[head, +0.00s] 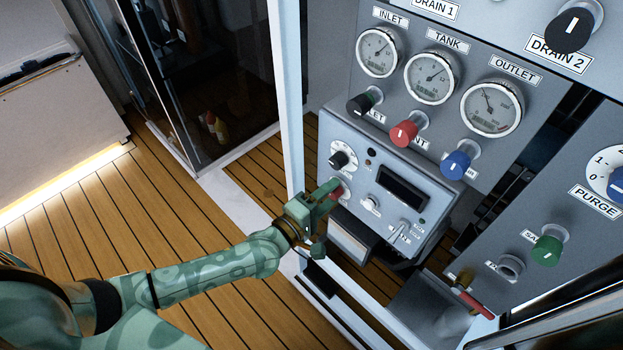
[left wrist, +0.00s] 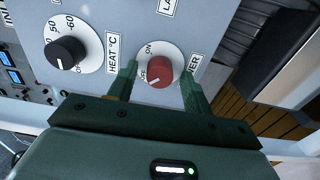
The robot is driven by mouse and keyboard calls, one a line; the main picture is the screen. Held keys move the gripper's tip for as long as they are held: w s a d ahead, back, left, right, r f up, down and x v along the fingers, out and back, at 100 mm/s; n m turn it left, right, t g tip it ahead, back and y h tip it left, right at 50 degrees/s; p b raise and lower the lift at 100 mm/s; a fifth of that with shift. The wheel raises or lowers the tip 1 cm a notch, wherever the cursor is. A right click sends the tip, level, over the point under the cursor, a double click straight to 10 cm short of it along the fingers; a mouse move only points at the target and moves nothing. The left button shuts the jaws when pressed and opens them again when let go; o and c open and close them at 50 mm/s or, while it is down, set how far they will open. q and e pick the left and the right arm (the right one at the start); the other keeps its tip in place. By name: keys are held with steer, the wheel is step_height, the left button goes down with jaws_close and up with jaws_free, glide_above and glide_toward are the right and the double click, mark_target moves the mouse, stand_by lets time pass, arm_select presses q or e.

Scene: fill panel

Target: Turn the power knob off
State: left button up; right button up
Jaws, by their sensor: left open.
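The power knob is red and round; in the left wrist view the power knob (left wrist: 159,71) sits on a white disc marked ON and OFF. A white mark shows on its lower-left side, near the OFF lettering. My left gripper (left wrist: 159,82) is open, with one finger on each side of the knob; I cannot tell whether they touch it. In the head view my left gripper (head: 334,190) is at the lower left of the grey control box (head: 360,140), and its fingers mostly hide the red knob. My right gripper is not in view.
A black heat knob (left wrist: 66,54) is beside the power knob. The box also has a dark display (head: 402,187) and a switch (head: 398,230). Gauges and black, red and blue valve knobs are above. A white post (head: 290,100) stands left of the box.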

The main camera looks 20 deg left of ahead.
arm_select(q)
steer(key=shift+s, duration=0.1)
steer(key=p+v, duration=0.3)
steer(key=v, duration=1.3)
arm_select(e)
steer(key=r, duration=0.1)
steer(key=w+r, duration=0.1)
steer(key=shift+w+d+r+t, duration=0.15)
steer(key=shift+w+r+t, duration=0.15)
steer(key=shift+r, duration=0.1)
